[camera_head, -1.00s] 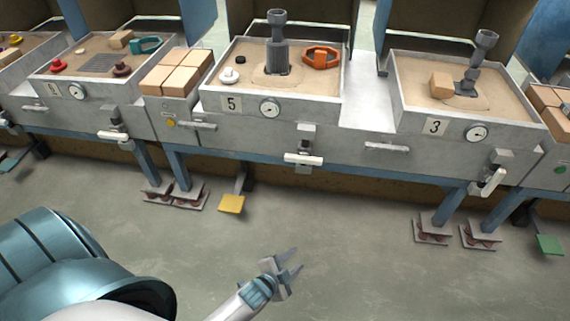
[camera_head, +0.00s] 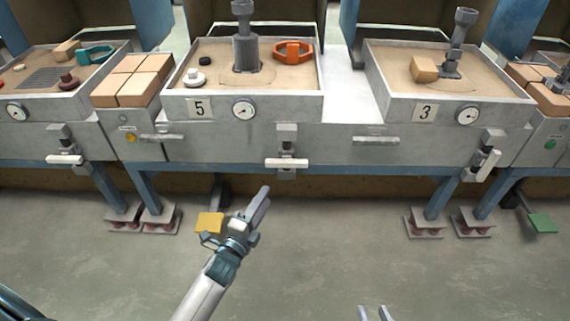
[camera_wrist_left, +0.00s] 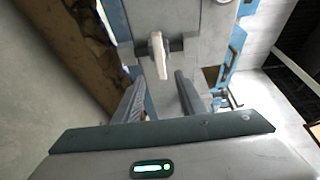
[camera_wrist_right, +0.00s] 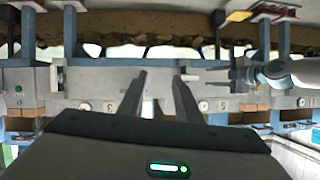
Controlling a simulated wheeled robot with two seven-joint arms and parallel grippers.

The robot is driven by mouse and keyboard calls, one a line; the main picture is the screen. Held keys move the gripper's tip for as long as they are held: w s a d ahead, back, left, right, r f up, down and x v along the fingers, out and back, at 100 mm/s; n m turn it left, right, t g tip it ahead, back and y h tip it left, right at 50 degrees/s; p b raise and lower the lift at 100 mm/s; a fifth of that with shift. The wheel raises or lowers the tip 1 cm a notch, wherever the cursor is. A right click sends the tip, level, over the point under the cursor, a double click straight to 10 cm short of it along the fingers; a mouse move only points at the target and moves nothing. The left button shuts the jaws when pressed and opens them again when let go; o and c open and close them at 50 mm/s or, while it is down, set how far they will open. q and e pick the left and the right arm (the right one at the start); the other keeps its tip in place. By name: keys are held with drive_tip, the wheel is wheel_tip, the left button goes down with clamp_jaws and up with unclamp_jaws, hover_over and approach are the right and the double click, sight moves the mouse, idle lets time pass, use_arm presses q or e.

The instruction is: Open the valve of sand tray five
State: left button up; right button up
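Sand tray five (camera_head: 255,107) is a grey box of sand marked "5", with a round gauge on its front. Its valve has a white bar handle (camera_head: 287,163), lying level below the tray front. My left gripper (camera_head: 262,198) is just below and left of this handle in the head view, apart from it. In the left wrist view a white handle (camera_wrist_left: 158,55) stands ahead, between the lines of the open, empty fingers (camera_wrist_left: 158,95). My right gripper (camera_head: 373,314) shows only its fingertips at the bottom edge; in the right wrist view (camera_wrist_right: 160,92) it is open and empty.
Sand tray three (camera_head: 450,108) stands to the right, with its own tilted white valve handle (camera_head: 487,165). A yellow pedal (camera_head: 209,223) is near the floor, close to my left gripper. Blue legs carry the bench. The floor in front is clear.

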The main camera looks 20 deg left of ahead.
sight(285, 166)
use_arm(q)
drive_tip(key=shift+w, duration=0.1)
